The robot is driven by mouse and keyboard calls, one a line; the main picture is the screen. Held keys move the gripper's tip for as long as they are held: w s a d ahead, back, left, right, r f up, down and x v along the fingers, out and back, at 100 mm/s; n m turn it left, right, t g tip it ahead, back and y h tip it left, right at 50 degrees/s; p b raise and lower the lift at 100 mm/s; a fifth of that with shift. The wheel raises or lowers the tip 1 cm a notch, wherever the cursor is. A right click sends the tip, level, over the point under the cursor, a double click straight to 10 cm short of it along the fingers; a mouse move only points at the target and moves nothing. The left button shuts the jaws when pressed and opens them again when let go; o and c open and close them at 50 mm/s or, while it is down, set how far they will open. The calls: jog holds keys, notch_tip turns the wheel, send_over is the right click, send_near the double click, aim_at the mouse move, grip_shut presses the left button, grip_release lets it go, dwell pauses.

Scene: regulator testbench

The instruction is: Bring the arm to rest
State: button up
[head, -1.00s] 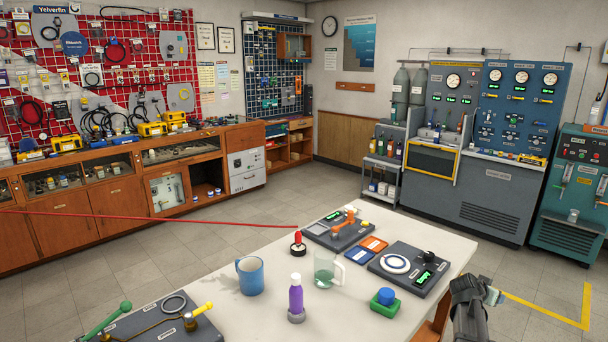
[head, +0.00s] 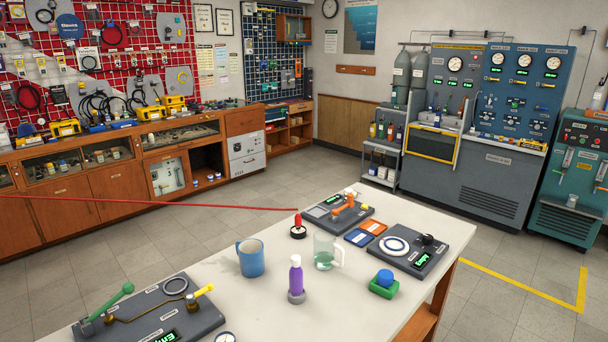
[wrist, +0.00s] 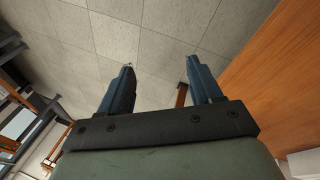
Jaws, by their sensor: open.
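My gripper (wrist: 158,78) shows in the wrist view with its two blue-black fingers apart and nothing between them. Grey floor tiles (wrist: 150,30) lie beyond the fingertips. An orange-brown wooden surface (wrist: 265,80) is at the right of that view, apart from the fingers. My gripper and arm do not show in the head view now.
The white table (head: 345,300) bears a blue mug (head: 251,260), a glass mug (head: 324,252), a purple bottle (head: 296,276), a blue-and-green block (head: 384,283) and several dark test panels (head: 150,315). A red line (head: 150,204) crosses at left. Open floor (head: 500,300) lies right of the table.

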jog(key=s+a+f+n+g+y, duration=0.1)
jog(key=s+a+f+g, duration=0.1)
jog(key=s+a, duration=0.3)
jog(key=s+a+f+n+g+y, duration=0.1)
jog(key=s+a+f, duration=0.3)
jog(key=s, duration=0.9)
jog(key=s+a+f+n+g+y, duration=0.1)
jog(key=s+a+f+g, duration=0.2)
jog(key=s+a, duration=0.3)
jog(key=s, duration=0.3)
jog(key=shift+s+a+f+n+g+y, duration=0.15)
jog(key=shift+s+a+n+g+y, duration=0.15)
jog(key=shift+a+n, duration=0.1)
